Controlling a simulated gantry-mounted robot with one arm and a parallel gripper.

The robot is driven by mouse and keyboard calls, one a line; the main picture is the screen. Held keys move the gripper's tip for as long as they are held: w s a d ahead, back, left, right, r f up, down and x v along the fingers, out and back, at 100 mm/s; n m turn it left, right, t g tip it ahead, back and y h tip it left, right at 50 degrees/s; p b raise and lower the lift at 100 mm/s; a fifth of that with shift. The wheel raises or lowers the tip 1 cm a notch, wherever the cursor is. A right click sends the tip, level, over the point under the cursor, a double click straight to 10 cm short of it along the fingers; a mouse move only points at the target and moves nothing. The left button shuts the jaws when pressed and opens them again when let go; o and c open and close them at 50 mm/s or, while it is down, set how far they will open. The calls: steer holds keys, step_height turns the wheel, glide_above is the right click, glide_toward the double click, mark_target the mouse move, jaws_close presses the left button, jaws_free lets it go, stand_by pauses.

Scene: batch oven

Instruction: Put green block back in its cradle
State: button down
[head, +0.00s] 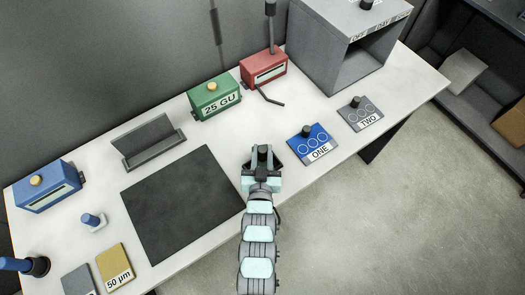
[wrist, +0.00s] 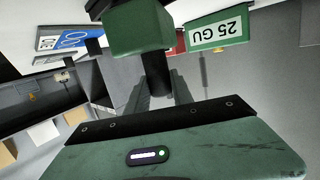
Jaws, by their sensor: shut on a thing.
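A green block (wrist: 140,30) with a dark stem (wrist: 157,75) shows in the wrist view. My gripper (wrist: 157,92) is shut on the stem, with the block beyond the fingertips. In the head view my gripper (head: 262,157) is over the table's front part, between the dark mat and the blue ONE plate, and hides the block. A dark piece (head: 279,158) shows beside the gripper and may be part of the cradle, largely covered. I cannot tell whether the block touches it.
A green 25 GU box (head: 214,99) and a red box (head: 264,70) stand behind. The blue ONE plate (head: 311,143) and grey TWO plate (head: 361,113) lie right. The dark mat (head: 180,205) and a grey slotted stand (head: 148,141) are left. A grey open-fronted box (head: 347,45) stands at back right.

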steer(key=shift+f, duration=0.4)
steer(key=c, duration=1.1)
jaws_free()
